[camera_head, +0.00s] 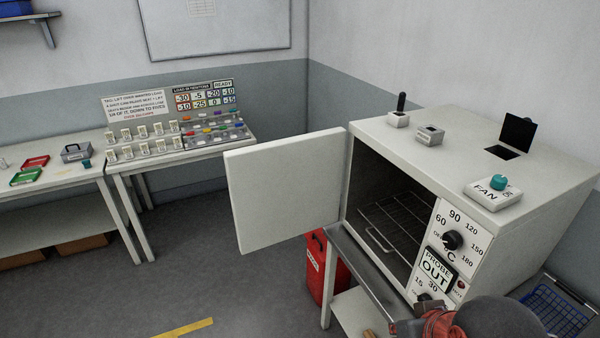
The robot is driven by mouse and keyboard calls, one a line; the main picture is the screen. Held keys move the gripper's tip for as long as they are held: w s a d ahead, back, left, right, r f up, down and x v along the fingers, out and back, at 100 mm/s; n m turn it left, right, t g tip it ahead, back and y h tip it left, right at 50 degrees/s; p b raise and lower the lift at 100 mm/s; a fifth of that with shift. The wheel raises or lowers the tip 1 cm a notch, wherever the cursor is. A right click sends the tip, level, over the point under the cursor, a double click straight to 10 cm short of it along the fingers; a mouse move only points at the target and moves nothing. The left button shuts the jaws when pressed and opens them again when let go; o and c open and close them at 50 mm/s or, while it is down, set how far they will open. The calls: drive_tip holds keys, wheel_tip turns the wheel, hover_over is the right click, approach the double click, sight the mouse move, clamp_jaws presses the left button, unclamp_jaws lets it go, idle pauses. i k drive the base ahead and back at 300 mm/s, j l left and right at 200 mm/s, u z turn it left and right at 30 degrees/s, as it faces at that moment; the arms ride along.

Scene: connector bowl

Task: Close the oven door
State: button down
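The white oven (545,170) stands on a metal-topped stand at the right. Its white door (285,190) is wide open, swung out to the left from the hinge side at the left of the opening. The dark inside shows a wire rack (393,222). My gripper (428,325) shows only in part at the bottom edge, below the front of the oven and well to the right of the door. It is apart from the door. Its fingers are not clear, so I cannot tell if it is open.
The oven front has a temperature dial (452,240) and a probe panel (437,268). Small devices and a raised dark flap (517,132) are on its top. A red bin (320,270) stands below the door. Workbenches (60,180) are at the left. Floor in front of the door is clear.

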sight(280, 190)
drive_tip(key=i+j+z, duration=0.1)
drive_tip(key=z, duration=0.4)
drive_tip(key=j+z, duration=0.5)
drive_tip(key=i+j+z, duration=0.1)
drive_tip(key=z, duration=0.4)
drive_tip(key=j+z, duration=0.1)
drive_tip(key=j, duration=0.35)
drive_tip(key=j+z, duration=0.1)
drive_tip(key=j, duration=0.3)
drive_tip(key=k+j+z, duration=0.1)
drive_tip(key=j, duration=0.3)
drive_tip(key=k+j+z, duration=0.1)
drive_tip(key=j, duration=0.35)
drive_tip(key=k+j+z, duration=0.1)
drive_tip(key=j, duration=0.3)
drive_tip(key=k+j+z, duration=0.1)
drive_tip(key=j, duration=0.3)
drive_tip(key=k+j+z, duration=0.1)
drive_tip(key=j, duration=0.3)
drive_tip(key=k+j, duration=0.1)
drive_tip(key=j, duration=0.3)
drive_tip(key=k+j, duration=0.1)
drive_tip(key=j, duration=0.3)
drive_tip(key=k+j, duration=0.1)
drive_tip(key=j, duration=0.7)
drive_tip(key=k+z, duration=0.05)
